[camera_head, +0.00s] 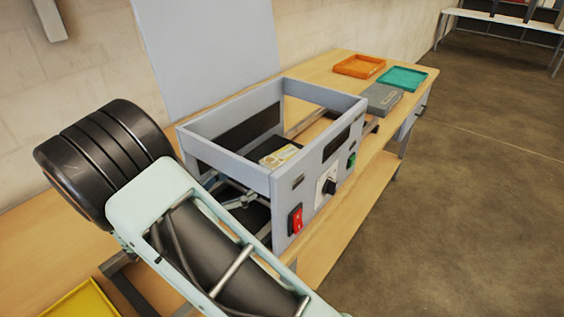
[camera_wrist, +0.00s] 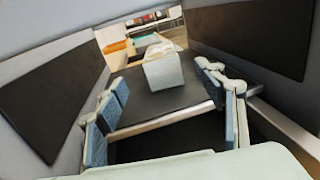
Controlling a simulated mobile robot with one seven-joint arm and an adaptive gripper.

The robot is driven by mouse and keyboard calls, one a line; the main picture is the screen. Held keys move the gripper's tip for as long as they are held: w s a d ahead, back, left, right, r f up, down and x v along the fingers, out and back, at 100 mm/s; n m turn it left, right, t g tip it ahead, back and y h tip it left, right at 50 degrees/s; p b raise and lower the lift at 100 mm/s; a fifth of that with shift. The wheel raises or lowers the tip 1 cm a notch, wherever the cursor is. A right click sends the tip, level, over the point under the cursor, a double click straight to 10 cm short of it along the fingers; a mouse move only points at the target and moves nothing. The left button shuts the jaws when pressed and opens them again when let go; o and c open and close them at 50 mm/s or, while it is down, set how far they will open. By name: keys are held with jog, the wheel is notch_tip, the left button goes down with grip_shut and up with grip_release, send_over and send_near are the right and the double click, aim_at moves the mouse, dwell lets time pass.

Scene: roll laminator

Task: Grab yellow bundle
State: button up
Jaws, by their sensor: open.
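The yellow bundle (camera_head: 281,155) is a small flat-looking stack with yellow and pale markings, lying inside the open-topped grey laminator housing (camera_head: 228,166). In the wrist view a pale, block-like bundle (camera_wrist: 163,70) stands ahead on a dark surface, its near face whitish; I take it for the same bundle. My gripper (camera_wrist: 162,84) is open, with blue pads to the left and right of the view. The bundle shows between the fingertips, a little beyond them, and I see no contact. In the head view my gripper is largely hidden by the housing and my arm.
The housing's walls stand close on both sides of my gripper. Its front has a red switch (camera_head: 295,221), a black knob (camera_head: 329,186) and a green button (camera_head: 351,160). Orange (camera_head: 359,66) and teal (camera_head: 402,79) trays lie farther along the bench; a yellow tray (camera_head: 82,301) is nearer.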

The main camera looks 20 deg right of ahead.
aim_at(265, 165)
jog(key=x, duration=0.5)
jog(key=shift+s+d+r+p, duration=0.1)
jog(key=shift+s+r+p, duration=0.1)
jog(key=shift+r+p, duration=0.2)
jog(key=shift+w+d, duration=0.25)
jog(key=shift+d, duration=0.05)
jog(key=c, duration=1.4)
